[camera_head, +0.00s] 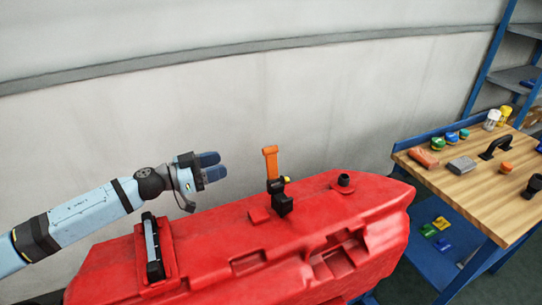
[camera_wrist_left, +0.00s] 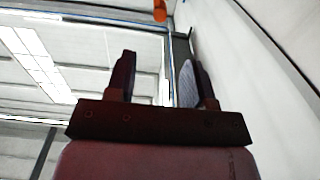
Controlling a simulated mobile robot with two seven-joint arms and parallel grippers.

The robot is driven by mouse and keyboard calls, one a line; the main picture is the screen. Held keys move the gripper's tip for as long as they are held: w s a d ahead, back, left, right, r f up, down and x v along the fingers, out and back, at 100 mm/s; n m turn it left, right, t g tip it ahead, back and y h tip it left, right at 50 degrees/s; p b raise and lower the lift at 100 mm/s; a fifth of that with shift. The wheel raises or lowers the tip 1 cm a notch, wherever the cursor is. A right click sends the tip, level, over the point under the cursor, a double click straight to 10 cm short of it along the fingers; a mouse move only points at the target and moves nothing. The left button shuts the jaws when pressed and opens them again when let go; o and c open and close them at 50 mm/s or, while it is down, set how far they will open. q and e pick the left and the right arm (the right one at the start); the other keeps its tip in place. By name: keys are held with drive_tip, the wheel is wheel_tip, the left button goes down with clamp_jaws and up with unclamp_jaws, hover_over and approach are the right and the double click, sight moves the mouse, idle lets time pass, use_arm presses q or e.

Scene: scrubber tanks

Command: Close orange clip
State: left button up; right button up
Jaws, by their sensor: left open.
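The orange clip (camera_head: 270,162) stands upright on a black fitting (camera_head: 281,202) on top of the red scrubber tank (camera_head: 225,245). A small orange piece, which looks like the clip's upper end, also shows at the top edge of the left wrist view (camera_wrist_left: 160,10). My left gripper (camera_head: 218,167) is open and empty. It is above the tank, to the left of the clip, with its fingers pointing right towards it and a gap between. In the left wrist view its two fingers (camera_wrist_left: 160,80) are apart with nothing between them. My right gripper is not in view.
A black handle piece (camera_head: 153,250) sits on the tank's left part and a black cap (camera_head: 344,180) on its right. A wooden workbench (camera_head: 465,195) with several small parts stands at the right, before blue shelving (camera_head: 489,60). A pale wall is behind.

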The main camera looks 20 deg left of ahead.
sight(266, 155)
use_arm(q)
drive_tip(key=p+x, duration=0.2)
drive_tip(key=x, duration=1.1)
drive_tip(key=shift+a, duration=0.1)
drive_tip(key=shift+w+d+f, duration=0.1)
drive_tip(key=shift+w+d, duration=0.25)
drive_tip(key=shift+w, duration=0.05)
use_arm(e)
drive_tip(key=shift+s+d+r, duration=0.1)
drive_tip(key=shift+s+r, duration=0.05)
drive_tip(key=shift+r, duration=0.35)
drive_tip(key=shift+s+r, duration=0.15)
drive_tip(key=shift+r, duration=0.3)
use_arm(q)
clamp_jaws()
drive_tip(key=shift+p, duration=0.3)
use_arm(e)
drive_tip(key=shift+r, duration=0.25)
